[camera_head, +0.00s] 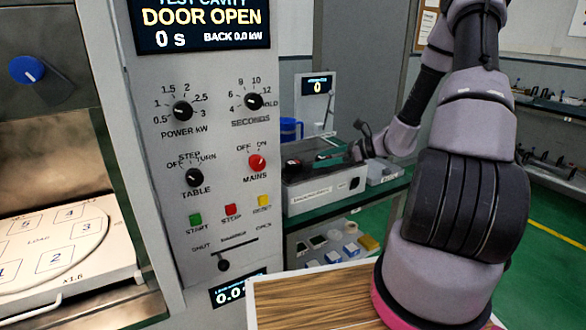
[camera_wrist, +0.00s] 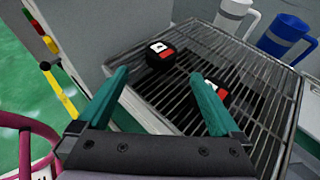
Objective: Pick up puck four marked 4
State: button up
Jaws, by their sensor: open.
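Two black pucks with white and red labels rest on a wire rack (camera_wrist: 255,124) in the wrist view. One puck (camera_wrist: 160,58) lies ahead, between the line of my fingers. The other puck (camera_wrist: 221,84) is partly hidden by the right finger. The marks are too small to read, so I cannot tell which is puck 4. My gripper (camera_wrist: 159,76) is open and empty, with teal fingers over the rack. In the head view, my gripper (camera_head: 328,158) is above the grey box-like station (camera_head: 318,194), where a dark puck (camera_head: 292,166) shows at the left.
A white mug (camera_wrist: 231,15) and a blue mug (camera_wrist: 284,36) stand behind the rack. The microwave panel (camera_head: 215,130) stands left of the station. Its open cavity holds a round plate (camera_head: 40,241) with numbered squares. A wooden top (camera_head: 315,300) is in front.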

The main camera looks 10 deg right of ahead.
aim_at(297, 162)
jog(key=x, duration=0.9)
jog(key=shift+w+a, duration=0.25)
jog(key=shift+w, duration=0.05)
jog(key=c, duration=1.4)
jog(key=shift+o, duration=0.2)
jog(key=shift+r, duration=0.1)
